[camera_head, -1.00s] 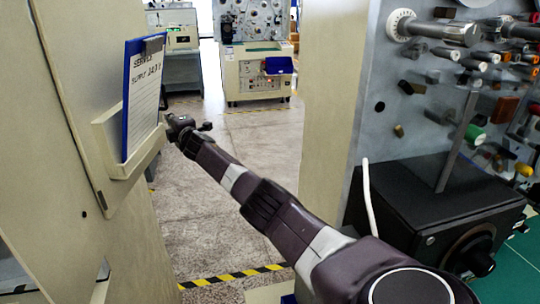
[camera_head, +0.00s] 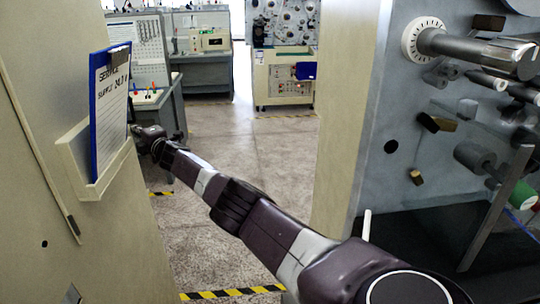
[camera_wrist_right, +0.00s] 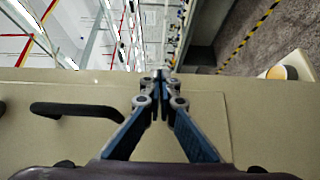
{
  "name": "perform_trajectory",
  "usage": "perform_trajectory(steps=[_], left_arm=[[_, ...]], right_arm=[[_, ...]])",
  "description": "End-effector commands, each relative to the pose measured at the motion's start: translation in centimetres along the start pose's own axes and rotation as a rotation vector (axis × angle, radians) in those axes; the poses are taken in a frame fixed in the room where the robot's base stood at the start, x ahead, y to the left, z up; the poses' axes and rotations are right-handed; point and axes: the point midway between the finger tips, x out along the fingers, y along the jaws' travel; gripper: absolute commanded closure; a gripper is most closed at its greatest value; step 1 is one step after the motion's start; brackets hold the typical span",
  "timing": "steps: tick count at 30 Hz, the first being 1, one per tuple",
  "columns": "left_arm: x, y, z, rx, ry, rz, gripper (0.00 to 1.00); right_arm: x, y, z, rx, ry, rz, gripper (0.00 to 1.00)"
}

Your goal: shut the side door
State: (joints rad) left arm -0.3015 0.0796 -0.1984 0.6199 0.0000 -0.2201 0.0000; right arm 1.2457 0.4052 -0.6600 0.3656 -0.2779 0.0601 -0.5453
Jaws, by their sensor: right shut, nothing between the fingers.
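The side door is a cream panel (camera_head: 40,120) standing open at the left of the head view, bearing a holder with a blue clipboard. My right arm reaches across the gap to the door's far edge. My right gripper (camera_head: 148,138) is there, partly hidden by the door and holder. In the right wrist view, my right gripper (camera_wrist_right: 160,76) is shut and empty, its fingertips near the edge of a cream panel (camera_wrist_right: 60,150) with a black handle (camera_wrist_right: 75,110). I cannot tell whether they touch it. My left gripper is not in view.
At the right stands the machine's cream side post (camera_head: 347,110) and grey spindle panel (camera_head: 400,110). Grey floor (camera_head: 235,150) lies free between door and machine, with yellow-black tape (camera_head: 230,292) across it. Other machines (camera_head: 285,75) stand far back.

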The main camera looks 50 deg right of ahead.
Motion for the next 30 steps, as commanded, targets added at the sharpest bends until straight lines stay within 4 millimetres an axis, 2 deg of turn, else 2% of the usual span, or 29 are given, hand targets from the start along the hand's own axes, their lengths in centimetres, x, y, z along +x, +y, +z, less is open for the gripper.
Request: perform_trajectory(steps=[5, 20, 30], left_arm=[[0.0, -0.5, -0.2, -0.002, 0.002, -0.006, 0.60], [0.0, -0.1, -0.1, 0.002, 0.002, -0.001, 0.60], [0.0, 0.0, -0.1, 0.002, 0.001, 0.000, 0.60]], right_arm=[[0.1, 0.2, -0.6, 0.000, 0.011, 0.005, 1.00], [0.0, 0.4, -0.7, 0.000, 0.014, 0.009, 1.00], [-1.4, 0.6, -0.2, -0.004, 0.010, 0.010, 1.00]])
